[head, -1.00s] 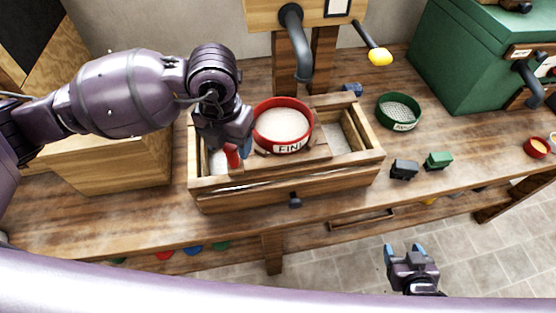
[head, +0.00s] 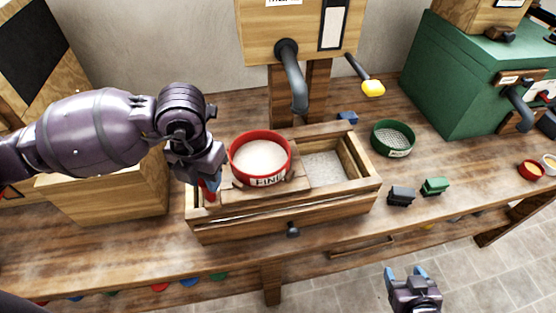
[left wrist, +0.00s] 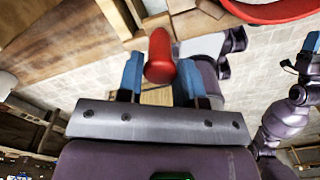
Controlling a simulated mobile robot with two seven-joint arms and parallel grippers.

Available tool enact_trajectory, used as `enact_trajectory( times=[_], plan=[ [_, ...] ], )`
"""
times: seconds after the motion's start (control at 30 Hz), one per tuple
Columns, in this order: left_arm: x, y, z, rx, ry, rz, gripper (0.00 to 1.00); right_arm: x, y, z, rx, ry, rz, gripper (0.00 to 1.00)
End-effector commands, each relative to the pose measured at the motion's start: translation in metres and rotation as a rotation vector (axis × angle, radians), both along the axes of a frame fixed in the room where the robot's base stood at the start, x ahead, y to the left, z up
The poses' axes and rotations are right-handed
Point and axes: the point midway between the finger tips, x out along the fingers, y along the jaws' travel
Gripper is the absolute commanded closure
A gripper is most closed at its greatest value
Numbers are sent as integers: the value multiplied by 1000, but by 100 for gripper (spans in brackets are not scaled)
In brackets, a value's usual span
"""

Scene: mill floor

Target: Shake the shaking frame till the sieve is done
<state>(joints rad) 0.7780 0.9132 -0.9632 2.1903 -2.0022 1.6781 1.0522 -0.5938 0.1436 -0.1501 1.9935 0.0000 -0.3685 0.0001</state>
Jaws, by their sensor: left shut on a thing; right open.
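The wooden shaking frame (head: 225,196) sits in an open wooden box (head: 335,209) on the bench. It carries the red-rimmed sieve (head: 268,181), labelled FINE and full of pale meal, near the box's left end. My left gripper (head: 209,190) is shut on the frame's red handle (head: 211,196) at the left. The left wrist view shows the red handle (left wrist: 159,58) between the two blue fingertips and part of the sieve's red rim (left wrist: 270,10). My right gripper (head: 407,273) is open and empty in front of the bench.
A spout (head: 297,88) hangs from the hopper behind the box. A green sieve (head: 391,142), a black block (head: 401,196) and a green block (head: 435,187) stand right of the box. A green machine (head: 465,85) fills the back right.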

Motion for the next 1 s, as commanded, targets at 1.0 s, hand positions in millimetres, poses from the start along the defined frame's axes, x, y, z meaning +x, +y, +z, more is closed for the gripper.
enact_trajectory(
  times=[1.0],
  plan=[
    [-11,39,-1,-6,-2,-4,83,1,1,-3,1,0,0,36]
  ],
)
